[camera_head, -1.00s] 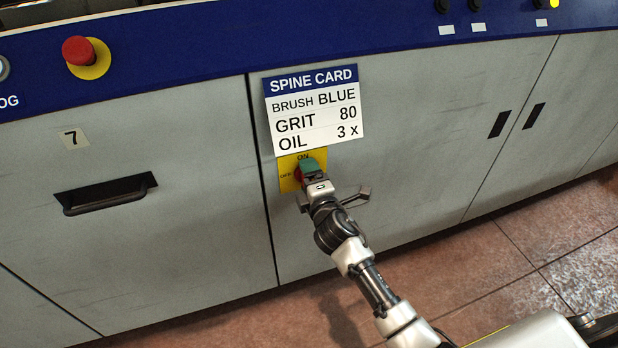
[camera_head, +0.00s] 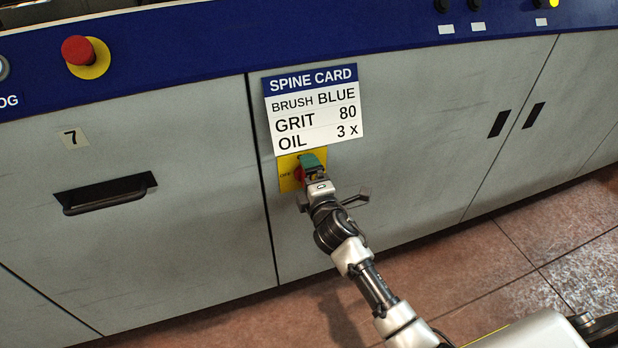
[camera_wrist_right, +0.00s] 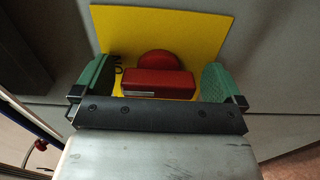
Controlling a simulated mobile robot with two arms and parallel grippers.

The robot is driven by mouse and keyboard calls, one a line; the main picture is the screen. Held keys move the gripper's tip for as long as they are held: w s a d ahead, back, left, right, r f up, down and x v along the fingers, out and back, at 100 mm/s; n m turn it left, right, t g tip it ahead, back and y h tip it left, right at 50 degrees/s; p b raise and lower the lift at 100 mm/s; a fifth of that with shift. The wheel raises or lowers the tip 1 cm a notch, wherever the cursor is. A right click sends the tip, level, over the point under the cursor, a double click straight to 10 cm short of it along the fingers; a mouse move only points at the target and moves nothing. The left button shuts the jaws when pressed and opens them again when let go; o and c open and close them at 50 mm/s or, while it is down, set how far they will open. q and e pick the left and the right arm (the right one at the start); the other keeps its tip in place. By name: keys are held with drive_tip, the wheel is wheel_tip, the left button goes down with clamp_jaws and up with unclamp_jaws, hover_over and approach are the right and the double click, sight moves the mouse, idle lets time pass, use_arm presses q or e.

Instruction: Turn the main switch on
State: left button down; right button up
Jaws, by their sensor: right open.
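The main switch is a red rotary knob with a bar handle (camera_wrist_right: 158,82) on a yellow plate (camera_head: 287,179), which also shows in the wrist view (camera_wrist_right: 185,28). In the head view only a bit of red shows left of the gripper, beside the "OFF" mark. My right gripper (camera_head: 314,165) is at the plate. In the wrist view its green fingers (camera_wrist_right: 158,80) stand apart, one near each end of the red bar. I cannot tell whether they touch it. The bar lies level across the wrist picture. My left gripper is not in view.
A "SPINE CARD" sign (camera_head: 314,106) is just above the plate. A red push button (camera_head: 78,50) on a yellow disc is at the upper left. A recessed handle (camera_head: 106,195) is on the left door. Tiled floor (camera_head: 510,265) lies at the lower right.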

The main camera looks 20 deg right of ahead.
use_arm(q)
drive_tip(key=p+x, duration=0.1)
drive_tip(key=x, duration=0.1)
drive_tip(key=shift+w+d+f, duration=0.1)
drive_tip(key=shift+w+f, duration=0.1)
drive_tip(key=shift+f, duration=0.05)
use_arm(e)
drive_tip(key=s, duration=1)
drive_tip(key=shift+s+d, duration=0.2)
drive_tip(key=shift+s, duration=0.2)
